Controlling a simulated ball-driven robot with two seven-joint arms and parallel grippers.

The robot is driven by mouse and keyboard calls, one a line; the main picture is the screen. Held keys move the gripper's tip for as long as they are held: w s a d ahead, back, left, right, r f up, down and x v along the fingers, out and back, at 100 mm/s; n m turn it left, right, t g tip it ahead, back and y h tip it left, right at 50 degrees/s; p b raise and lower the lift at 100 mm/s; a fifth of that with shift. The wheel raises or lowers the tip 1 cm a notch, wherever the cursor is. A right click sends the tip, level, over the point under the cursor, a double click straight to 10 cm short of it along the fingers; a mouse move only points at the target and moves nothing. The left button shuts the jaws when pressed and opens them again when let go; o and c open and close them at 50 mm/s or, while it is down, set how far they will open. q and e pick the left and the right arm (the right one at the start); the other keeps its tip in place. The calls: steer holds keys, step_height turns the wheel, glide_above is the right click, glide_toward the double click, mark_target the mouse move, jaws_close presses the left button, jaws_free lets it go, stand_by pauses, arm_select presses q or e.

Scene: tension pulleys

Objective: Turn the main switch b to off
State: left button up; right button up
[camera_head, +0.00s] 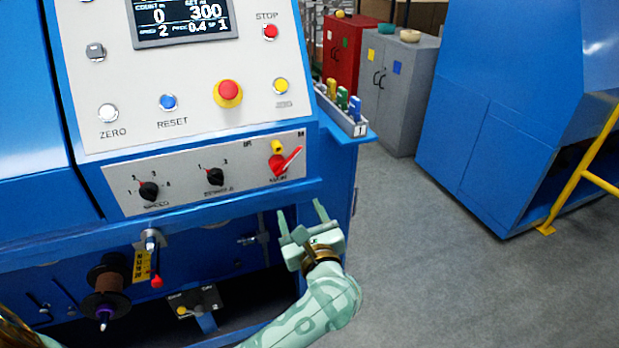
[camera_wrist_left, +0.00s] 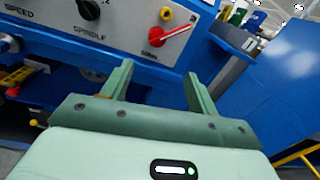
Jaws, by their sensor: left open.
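The main switch (camera_head: 283,161) is a red rotary handle at the lower right of the grey control panel, with a yellow piece (camera_head: 277,146) just above it. Its pointer slants up to the right. It also shows in the left wrist view (camera_wrist_left: 161,37), ahead of the jaws. My left gripper (camera_head: 301,219) is open and empty, below and slightly right of the switch and apart from it. Its two fingers show in the left wrist view (camera_wrist_left: 160,78) with a gap between them. My right gripper is not in view.
Black speed (camera_head: 149,190) and spindle (camera_head: 215,176) knobs sit left of the switch. A blue ledge (camera_head: 230,207) runs under the panel. A tray of coloured items (camera_head: 343,110) juts out at right. Grey floor (camera_head: 430,260) is free to the right, before another blue machine (camera_head: 500,130).

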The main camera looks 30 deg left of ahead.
mark_target(281, 172)
arm_select(q)
steer(key=shift+n, duration=0.3)
steer(key=b+x, duration=0.1)
steer(key=x, duration=0.4)
steer(key=b+x, duration=0.1)
steer(key=x, duration=0.4)
steer(key=b+x, duration=0.1)
steer(key=x, duration=0.4)
steer(key=shift+a+f, duration=0.25)
steer(key=shift+a, duration=0.15)
steer(key=shift+w+a+r, duration=0.1)
steer(key=shift+w+a, duration=0.2)
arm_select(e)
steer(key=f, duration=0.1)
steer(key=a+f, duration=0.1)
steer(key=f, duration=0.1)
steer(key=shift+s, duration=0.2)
